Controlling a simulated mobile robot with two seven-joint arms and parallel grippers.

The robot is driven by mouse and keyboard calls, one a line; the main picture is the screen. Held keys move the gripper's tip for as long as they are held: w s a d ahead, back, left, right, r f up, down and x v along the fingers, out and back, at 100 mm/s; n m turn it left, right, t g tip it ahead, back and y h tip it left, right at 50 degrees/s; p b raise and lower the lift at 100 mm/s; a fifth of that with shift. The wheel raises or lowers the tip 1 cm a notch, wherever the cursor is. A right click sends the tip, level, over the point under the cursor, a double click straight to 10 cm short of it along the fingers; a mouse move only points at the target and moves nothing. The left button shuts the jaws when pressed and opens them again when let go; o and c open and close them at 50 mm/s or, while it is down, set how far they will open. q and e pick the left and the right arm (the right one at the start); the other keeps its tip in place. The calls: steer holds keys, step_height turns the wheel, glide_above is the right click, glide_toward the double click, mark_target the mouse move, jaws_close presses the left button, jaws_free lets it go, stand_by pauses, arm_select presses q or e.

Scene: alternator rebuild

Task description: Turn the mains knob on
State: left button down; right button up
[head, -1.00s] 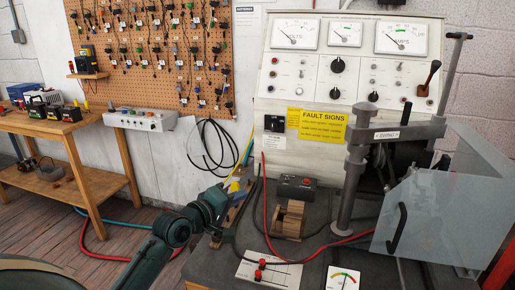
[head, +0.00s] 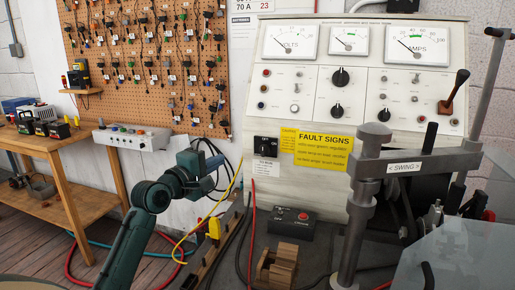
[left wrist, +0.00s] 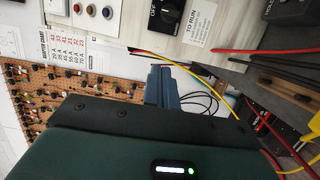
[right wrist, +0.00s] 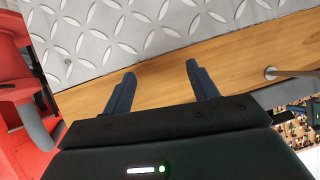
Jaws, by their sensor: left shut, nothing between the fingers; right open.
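The mains knob (head: 267,146) is a black rotary switch marked OFF and ON, low on the left of the white test-bench panel. In the left wrist view the knob (left wrist: 167,14) shows at the top edge, partly cut off; I cannot tell which way it points. My left gripper (head: 217,162) is shut and empty, left of the knob and a little lower, apart from it. Its blue fingers (left wrist: 160,71) lie together in the left wrist view. My right gripper (right wrist: 161,69) is open and empty, away from the panel, over a wooden edge and patterned metal plate.
A yellow FAULT SIGNS label (head: 322,149) is right of the knob. A swing arm on a post (head: 357,210) and a clear guard (head: 455,262) stand farther right. Cables hang near my left gripper.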

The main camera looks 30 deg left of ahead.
mark_target(264, 150)
arm_select(q)
steer(key=w, duration=0.9)
steer(key=shift+w+r+p, duration=0.25)
steer(key=shift+w+p, duration=0.05)
steer(key=d, duration=0.2)
steer(key=p, duration=0.1)
steer(key=shift+w+d, duration=0.25)
steer(key=shift+d, duration=0.15)
steer(key=shift+w+d+f, duration=0.1)
steer(key=shift+w+d, duration=0.05)
steer(key=shift+d, duration=0.5)
steer(key=shift+a, duration=0.1)
